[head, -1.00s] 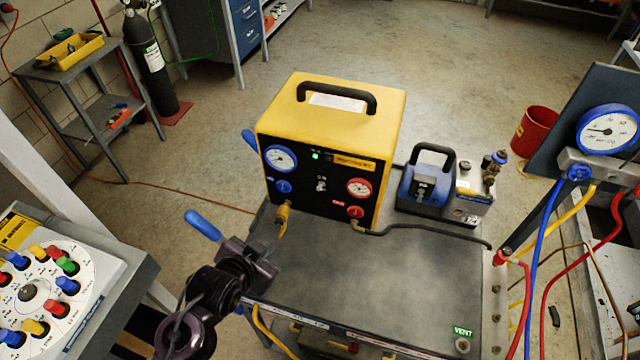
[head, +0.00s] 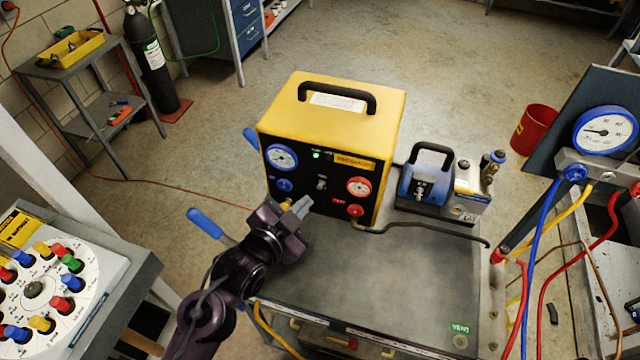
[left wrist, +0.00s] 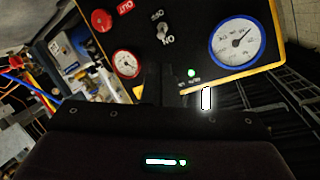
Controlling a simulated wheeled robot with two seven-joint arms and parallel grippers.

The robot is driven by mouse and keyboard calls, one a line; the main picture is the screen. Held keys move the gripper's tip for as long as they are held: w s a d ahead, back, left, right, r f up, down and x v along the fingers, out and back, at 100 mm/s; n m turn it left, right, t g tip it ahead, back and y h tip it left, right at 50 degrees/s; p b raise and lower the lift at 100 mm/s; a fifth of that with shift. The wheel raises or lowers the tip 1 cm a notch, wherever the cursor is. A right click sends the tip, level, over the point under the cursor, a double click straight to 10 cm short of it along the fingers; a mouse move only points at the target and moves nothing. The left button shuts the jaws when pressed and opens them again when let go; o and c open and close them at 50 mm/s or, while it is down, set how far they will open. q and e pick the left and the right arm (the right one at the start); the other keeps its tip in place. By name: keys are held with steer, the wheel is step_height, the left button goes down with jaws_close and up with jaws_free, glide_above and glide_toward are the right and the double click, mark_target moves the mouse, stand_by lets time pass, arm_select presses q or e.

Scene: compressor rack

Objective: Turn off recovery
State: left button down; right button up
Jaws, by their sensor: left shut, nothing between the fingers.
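The yellow recovery machine (head: 330,115) stands on the grey cart with its black panel facing me. Its small toggle switch (head: 321,184) sits between the blue gauge and the red gauge; a green light (head: 316,155) glows above it. In the left wrist view the panel appears rotated, with the toggle (left wrist: 163,32) between labels and the green light (left wrist: 191,73) lit. I cannot tell the lever's position surely. My left gripper (head: 303,207) is shut and empty, in front of the panel and just below the switch, apparently apart from it. My right gripper is not in view.
A blue and grey pump (head: 428,185) stands right of the machine. A black hose (head: 430,227) crosses the cart top (head: 390,275). A gauge manifold (head: 603,131) with coloured hoses is at right. A dial board (head: 85,305) is at left. The cart's middle is clear.

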mark_target(320, 186)
arm_select(q)
steer(key=shift+p+x, duration=0.95)
steer(key=shift+x, duration=2.95)
steer(key=shift+f, duration=0.1)
